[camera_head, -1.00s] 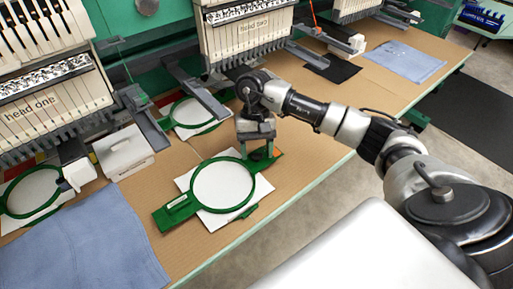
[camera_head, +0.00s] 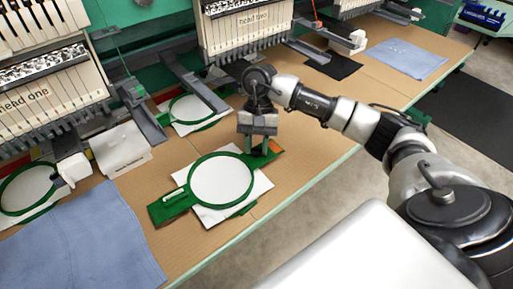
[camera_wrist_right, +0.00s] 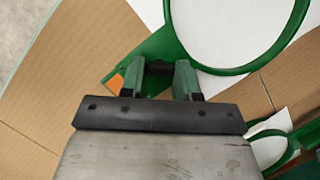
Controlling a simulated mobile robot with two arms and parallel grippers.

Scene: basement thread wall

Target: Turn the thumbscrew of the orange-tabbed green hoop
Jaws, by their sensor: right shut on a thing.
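The green hoop (camera_head: 165,209) with a white round centre lies on white sheet material on the tan table in the head view. It also shows in the right wrist view (camera_wrist_right: 238,70). Its orange tab (camera_head: 276,146) is at the bracket end beside my right gripper (camera_head: 259,151); the wrist view shows the tab (camera_wrist_right: 115,83) just left of the fingers. My right gripper points down, its green-tipped fingers (camera_wrist_right: 161,68) on either side of a dark piece at the hoop's bracket, shut on what seems to be the thumbscrew, mostly hidden. My left gripper is out of view.
Embroidery heads (camera_head: 55,85) stand along the back. Other green hoops (camera_head: 195,110) lie behind and at the left (camera_head: 28,188). The table's front edge is close.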

